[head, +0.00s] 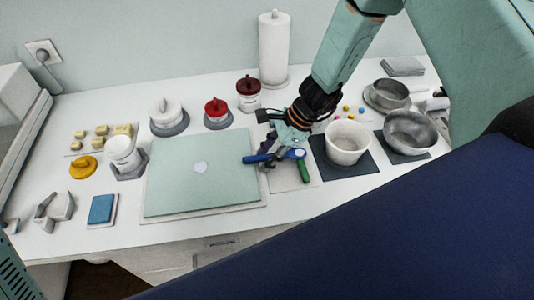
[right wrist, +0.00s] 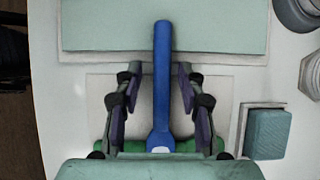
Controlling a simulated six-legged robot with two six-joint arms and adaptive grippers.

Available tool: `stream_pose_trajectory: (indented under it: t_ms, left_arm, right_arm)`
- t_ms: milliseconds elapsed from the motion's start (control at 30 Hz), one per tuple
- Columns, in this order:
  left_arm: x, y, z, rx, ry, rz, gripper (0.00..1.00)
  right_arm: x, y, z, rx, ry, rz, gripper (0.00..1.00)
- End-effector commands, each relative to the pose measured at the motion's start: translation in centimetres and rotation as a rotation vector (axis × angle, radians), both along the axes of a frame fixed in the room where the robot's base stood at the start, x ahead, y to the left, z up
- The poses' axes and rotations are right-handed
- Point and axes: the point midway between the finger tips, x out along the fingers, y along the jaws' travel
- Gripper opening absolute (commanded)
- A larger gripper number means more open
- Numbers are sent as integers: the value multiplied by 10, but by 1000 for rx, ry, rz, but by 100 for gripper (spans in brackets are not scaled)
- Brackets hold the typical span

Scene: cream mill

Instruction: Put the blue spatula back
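The blue spatula (head: 257,158) is by my right gripper (head: 272,155), at the right edge of the pale green board. In the right wrist view the blue spatula (right wrist: 162,70) runs lengthwise between the two fingers of the right gripper (right wrist: 160,110). A gap shows on each side of it, so the fingers are open around it. Its far end lies over the green board (right wrist: 100,25); its near end has a white patch. Whether it rests on something below I cannot tell. A green-handled tool (head: 304,170) lies beside it on a pale mat (head: 285,178). My left gripper is not in view.
A white bowl (head: 348,142) on a dark mat and metal bowls (head: 410,131) stand to the right. Red-lidded jars (head: 217,110) and a paper roll (head: 274,50) stand behind. A teal block (right wrist: 268,133) shows in the right wrist view. The green board (head: 200,195) is mostly clear.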

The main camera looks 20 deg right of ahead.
Motion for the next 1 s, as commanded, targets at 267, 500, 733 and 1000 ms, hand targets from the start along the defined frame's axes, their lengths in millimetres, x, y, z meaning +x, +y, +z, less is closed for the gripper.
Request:
stream_pose_trajectory:
  t_ms: [267, 500, 733, 1000]
  left_arm:
    - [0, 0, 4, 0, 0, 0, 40]
    - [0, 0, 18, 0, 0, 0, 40]
    - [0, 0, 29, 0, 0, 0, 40]
    - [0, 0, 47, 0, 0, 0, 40]
  right_arm:
    - [0, 0, 4, 0, -1, -1, 39]
    - [0, -10, 31, 3, -6, -3, 39]
    - [-7, -28, 65, 3, -4, -2, 39]
    - [-12, -48, 99, 2, -4, -2, 39]
